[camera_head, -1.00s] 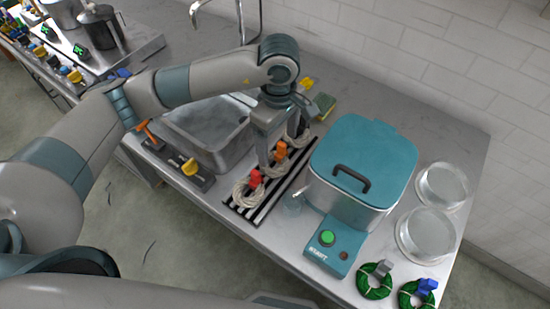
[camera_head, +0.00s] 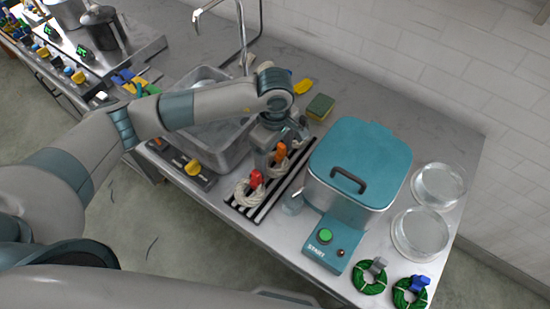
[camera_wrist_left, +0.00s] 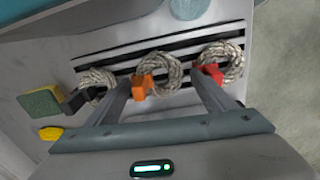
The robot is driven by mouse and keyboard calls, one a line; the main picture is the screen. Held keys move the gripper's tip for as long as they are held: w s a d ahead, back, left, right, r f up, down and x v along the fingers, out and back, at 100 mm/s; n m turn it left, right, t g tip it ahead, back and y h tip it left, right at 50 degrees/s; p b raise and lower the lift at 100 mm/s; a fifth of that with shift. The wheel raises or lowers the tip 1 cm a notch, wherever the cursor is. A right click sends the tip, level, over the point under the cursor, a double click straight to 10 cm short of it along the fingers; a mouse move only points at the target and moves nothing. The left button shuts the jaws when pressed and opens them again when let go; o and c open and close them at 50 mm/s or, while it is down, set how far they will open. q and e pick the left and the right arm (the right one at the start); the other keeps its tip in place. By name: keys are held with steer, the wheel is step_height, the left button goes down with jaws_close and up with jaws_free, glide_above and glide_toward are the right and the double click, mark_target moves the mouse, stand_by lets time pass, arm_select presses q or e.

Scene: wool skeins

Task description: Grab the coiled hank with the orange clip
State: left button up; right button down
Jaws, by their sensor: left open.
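Three pale rope hanks lie coiled in a row on a black-and-white striped rack (camera_head: 258,208). The hank with the orange clip (camera_wrist_left: 140,86) is the middle one; its coil (camera_wrist_left: 168,72) is pale and twisted. The orange clip also shows in the head view (camera_head: 281,151). The hank with the red clip (camera_head: 256,179) is at the near end, and one with a dark clip (camera_wrist_left: 76,101) is at the other end. My left gripper (camera_wrist_left: 160,88) is open, its fingers spread either side of the orange-clip hank in the wrist view. I cannot tell whether they touch it.
A teal-lidded machine (camera_head: 362,160) with a green button stands right beside the rack. A metal sink (camera_head: 222,140) is on the other side. A sponge (camera_head: 320,107) lies behind. Two clear round dishes (camera_head: 420,234) and two green hanks (camera_head: 369,278) are at the right.

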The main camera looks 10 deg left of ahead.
mark_target(275, 162)
arm_select(q)
steer(key=shift+f, duration=0.8)
steer(key=shift+c, duration=0.2)
steer(key=c, duration=0.7)
steer(key=shift+r, duration=0.15)
steer(key=shift+c, duration=0.2)
steer(key=shift+w+r+b, duration=0.1)
steer(key=shift+r+b, duration=0.2)
steer(key=shift+r, duration=0.35)
step_height(275, 162, up, 8)
steer(key=b, duration=0.2)
steer(key=shift+r+b, duration=0.25)
steer(key=shift+b, duration=0.15)
